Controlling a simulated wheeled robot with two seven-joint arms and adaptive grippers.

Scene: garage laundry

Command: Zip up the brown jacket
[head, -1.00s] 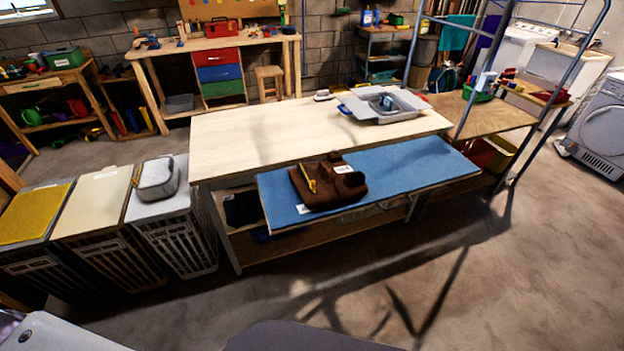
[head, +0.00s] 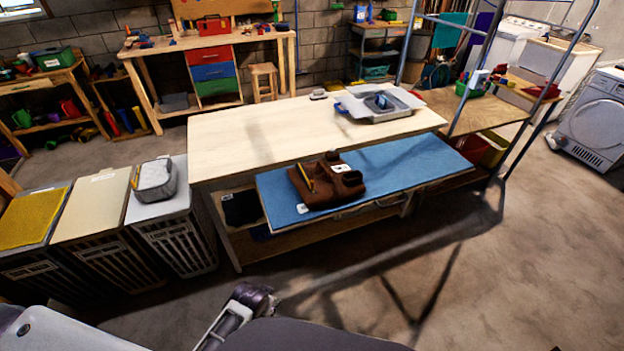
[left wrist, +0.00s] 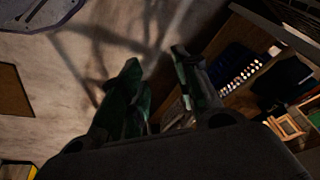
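The brown jacket (head: 322,192) lies bunched on the blue mat (head: 410,169) at the front of the wooden table. A thin yellow strip (head: 308,178) shows on its left part and a small white patch on its top. At this size I cannot make out the zipper or its slider. Part of my left arm shows low in the head view, well in front of the table and away from the jacket. In the left wrist view my left gripper (left wrist: 157,58) has its two dark green fingers apart with nothing between them. My right gripper is not in view.
The pale tabletop (head: 250,135) holds a grey tray (head: 352,106) at its back right. Lidded hampers stand to the left, one with a grey bag (head: 155,181) on top. A metal rack frame rises at the right. The floor in front is clear.

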